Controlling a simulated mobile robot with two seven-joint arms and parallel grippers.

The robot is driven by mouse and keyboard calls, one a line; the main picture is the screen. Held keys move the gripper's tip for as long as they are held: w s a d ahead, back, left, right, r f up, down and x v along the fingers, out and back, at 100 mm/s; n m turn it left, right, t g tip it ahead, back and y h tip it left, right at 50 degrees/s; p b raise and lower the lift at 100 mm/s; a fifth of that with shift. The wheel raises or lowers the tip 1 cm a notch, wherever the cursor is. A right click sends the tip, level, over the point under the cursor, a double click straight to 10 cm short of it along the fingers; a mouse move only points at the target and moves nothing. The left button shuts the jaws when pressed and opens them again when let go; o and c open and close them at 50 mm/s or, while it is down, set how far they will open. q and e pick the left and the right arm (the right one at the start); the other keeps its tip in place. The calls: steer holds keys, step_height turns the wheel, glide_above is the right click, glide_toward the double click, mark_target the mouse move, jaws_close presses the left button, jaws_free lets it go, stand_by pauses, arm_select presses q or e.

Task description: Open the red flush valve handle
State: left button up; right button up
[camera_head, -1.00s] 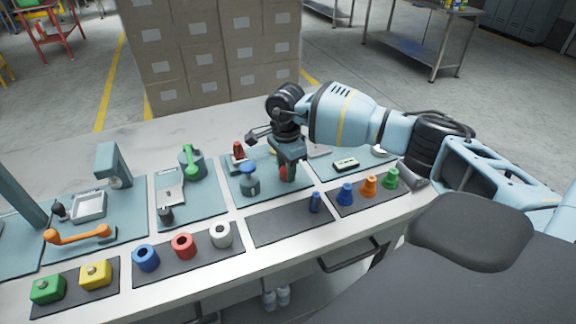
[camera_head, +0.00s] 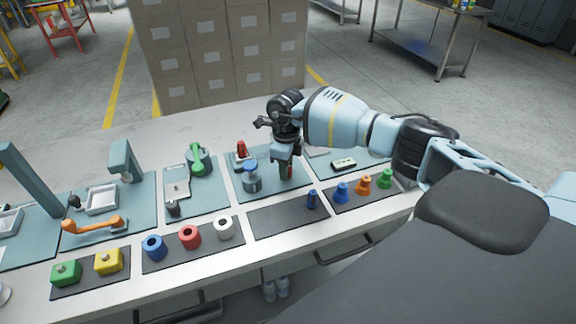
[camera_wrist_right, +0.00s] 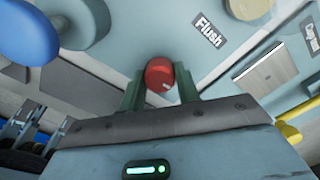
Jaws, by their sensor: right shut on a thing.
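The red flush valve handle (camera_wrist_right: 160,75) is a round red knob between the green fingers of my right gripper (camera_wrist_right: 160,88) in the right wrist view. The label reading Flush (camera_wrist_right: 209,30) lies just beyond it on a pale blue panel. In the head view my right gripper (camera_head: 286,170) points down over the teal panel, right of the blue-topped valve, and largely hides the red handle. The gripper is shut on the handle. My left gripper is not in view.
Orange (camera_head: 364,185), blue and green cones stand to the front right. A dark mat (camera_head: 285,221) in front is mostly bare.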

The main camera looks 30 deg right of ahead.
steer(key=shift+m, duration=0.6)
steer(key=o, duration=1)
steer(key=shift+r, duration=3.95)
steer(key=shift+f, duration=0.1)
